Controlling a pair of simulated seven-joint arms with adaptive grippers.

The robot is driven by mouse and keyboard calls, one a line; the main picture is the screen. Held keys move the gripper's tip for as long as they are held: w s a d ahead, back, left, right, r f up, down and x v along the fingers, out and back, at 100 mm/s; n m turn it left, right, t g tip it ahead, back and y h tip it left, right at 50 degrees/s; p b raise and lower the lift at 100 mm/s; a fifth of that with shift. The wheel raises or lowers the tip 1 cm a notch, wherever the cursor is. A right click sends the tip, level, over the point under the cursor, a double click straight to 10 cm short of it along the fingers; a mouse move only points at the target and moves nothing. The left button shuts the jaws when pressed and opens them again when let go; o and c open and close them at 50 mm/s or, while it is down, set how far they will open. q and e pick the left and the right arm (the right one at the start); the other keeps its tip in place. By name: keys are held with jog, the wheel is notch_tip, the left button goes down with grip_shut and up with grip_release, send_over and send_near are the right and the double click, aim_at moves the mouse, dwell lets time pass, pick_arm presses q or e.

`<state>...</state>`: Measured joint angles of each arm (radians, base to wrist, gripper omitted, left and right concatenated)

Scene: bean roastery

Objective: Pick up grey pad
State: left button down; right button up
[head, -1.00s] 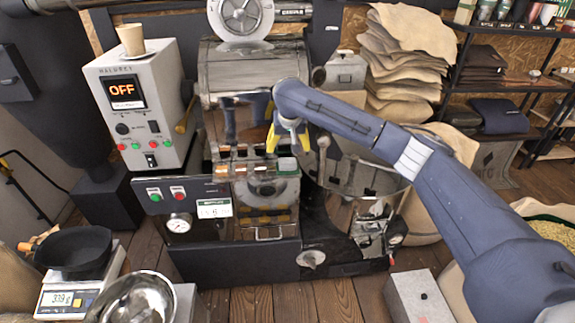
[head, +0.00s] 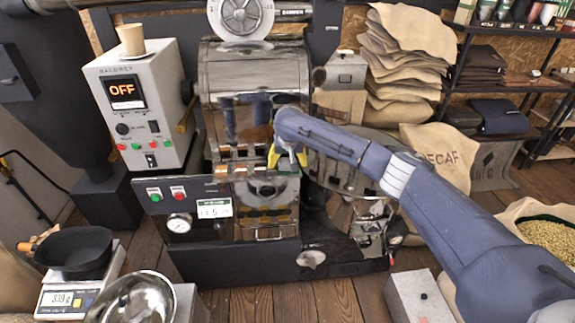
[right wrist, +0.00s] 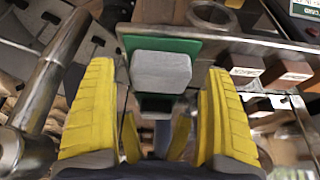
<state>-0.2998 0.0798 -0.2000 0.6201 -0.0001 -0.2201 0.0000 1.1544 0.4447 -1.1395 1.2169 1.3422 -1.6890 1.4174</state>
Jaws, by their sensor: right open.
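The grey pad (right wrist: 160,72) is a small rounded light-grey block in front of a green plate (right wrist: 160,46) on the roaster, centred in the right wrist view. My right gripper (head: 287,158) is in front of the roaster in the head view, with its yellow fingers spread. In the right wrist view the yellow fingers (right wrist: 158,115) stand on either side of the pad's line, with visible gaps to it. The gripper looks empty. In the head view the pad is hidden or too small to make out by the gripper. My left gripper is not in view.
Two reddish-brown blocks (right wrist: 290,74) sit right of the pad. A metal tube (right wrist: 50,85) runs along the left. The roaster (head: 255,75) stands behind my gripper. A control box (head: 140,110) reads OFF. A scale (head: 75,290) with a black pan stands front left.

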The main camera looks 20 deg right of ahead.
aim_at(287, 161)
jog(key=shift+w+f, duration=0.2)
jog(key=shift+f, duration=0.25)
jog(key=c, duration=1.1)
jog(key=shift+o, duration=0.2)
notch_tip(287, 161, up, 20)
